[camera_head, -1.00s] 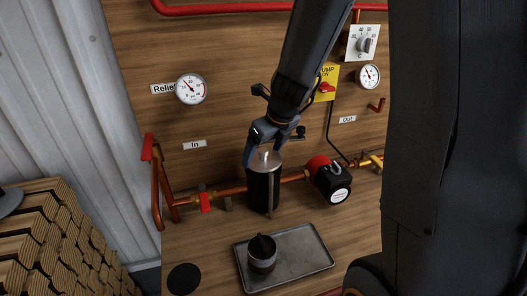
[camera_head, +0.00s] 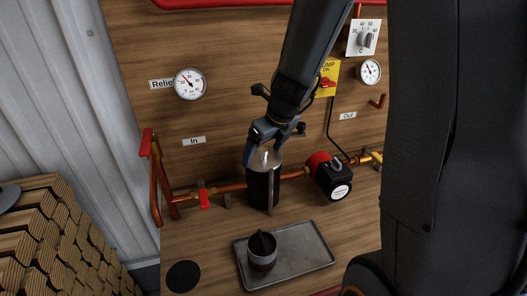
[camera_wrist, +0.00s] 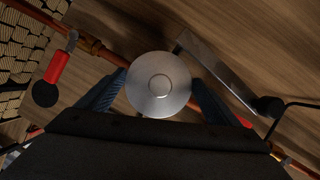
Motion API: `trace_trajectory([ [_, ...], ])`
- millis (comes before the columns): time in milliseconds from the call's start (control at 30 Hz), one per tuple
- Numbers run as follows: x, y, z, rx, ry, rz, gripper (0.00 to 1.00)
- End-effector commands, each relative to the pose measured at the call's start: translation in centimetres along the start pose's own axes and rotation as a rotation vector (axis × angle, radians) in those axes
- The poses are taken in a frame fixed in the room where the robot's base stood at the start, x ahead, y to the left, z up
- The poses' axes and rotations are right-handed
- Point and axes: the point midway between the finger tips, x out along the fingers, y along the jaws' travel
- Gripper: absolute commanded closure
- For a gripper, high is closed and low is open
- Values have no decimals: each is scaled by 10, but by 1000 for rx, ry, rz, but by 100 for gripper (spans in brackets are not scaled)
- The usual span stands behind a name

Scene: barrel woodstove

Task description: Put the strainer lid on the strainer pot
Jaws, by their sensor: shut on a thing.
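The strainer pot (camera_head: 260,192) is a dark upright cylinder with a pale vertical strip down its front, standing by the wall. The strainer lid (camera_head: 265,158) is silver and sits at the pot's top; whether it is fully seated cannot be told. In the wrist view the lid (camera_wrist: 160,85) is a round metal disc with a raised centre, and it hides the pot below. My gripper (camera_head: 262,155) points down over the pot, its blue fingers on either side of the lid. It is shut on the lid. The fingers also flank it in the wrist view (camera_wrist: 158,92).
A metal tray (camera_head: 315,260) holds a small dark cup (camera_head: 262,258) in front of the pot. Copper pipe (camera_head: 230,187) runs behind the pot. A red and black pump (camera_head: 330,175) stands close on the right. Stacked firewood (camera_head: 50,240) is at left.

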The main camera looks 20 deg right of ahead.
Motion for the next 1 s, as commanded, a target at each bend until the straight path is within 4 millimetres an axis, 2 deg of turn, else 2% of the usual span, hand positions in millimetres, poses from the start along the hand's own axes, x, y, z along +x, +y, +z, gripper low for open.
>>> trace_trajectory([
  [1000, 11, 0, -5, 0, 1, 0, 59],
])
